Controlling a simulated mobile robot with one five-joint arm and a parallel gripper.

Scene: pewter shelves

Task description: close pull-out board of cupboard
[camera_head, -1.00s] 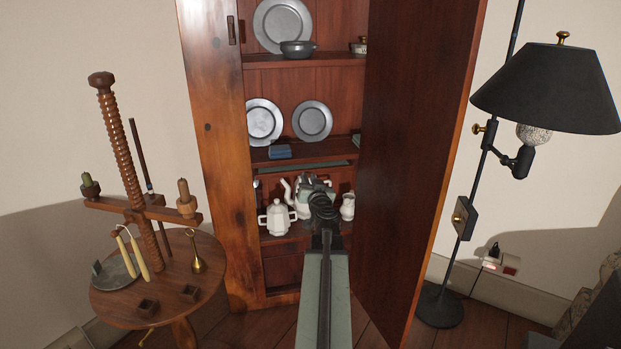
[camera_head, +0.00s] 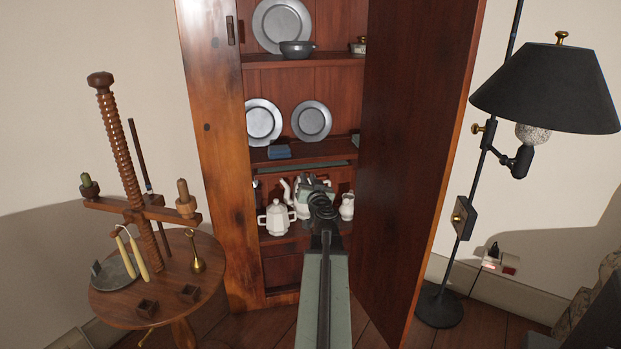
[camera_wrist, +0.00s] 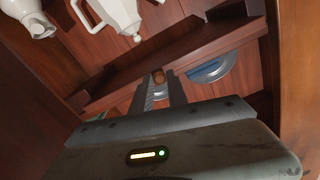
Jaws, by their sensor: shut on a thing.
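The tall wooden cupboard (camera_head: 212,130) stands open. The pull-out board (camera_head: 338,163) shows as a thin greenish strip below the shelf with plates; how far it sticks out is hard to tell. My gripper (camera_head: 314,184) reaches inside the cupboard at about the board's height, and my arm hides part of the view. In the wrist view, my gripper (camera_wrist: 160,82) is shut on a small brown knob (camera_wrist: 158,75) between its fingertips. The knob lies in front of a wooden plank edge, seemingly the board's front.
The cupboard door (camera_head: 415,150) stands open close to the right of my arm. A white teapot (camera_head: 276,217) and a white jug (camera_head: 347,206) stand below the gripper. A round table (camera_head: 165,285) is at left, a floor lamp (camera_head: 545,90) at right.

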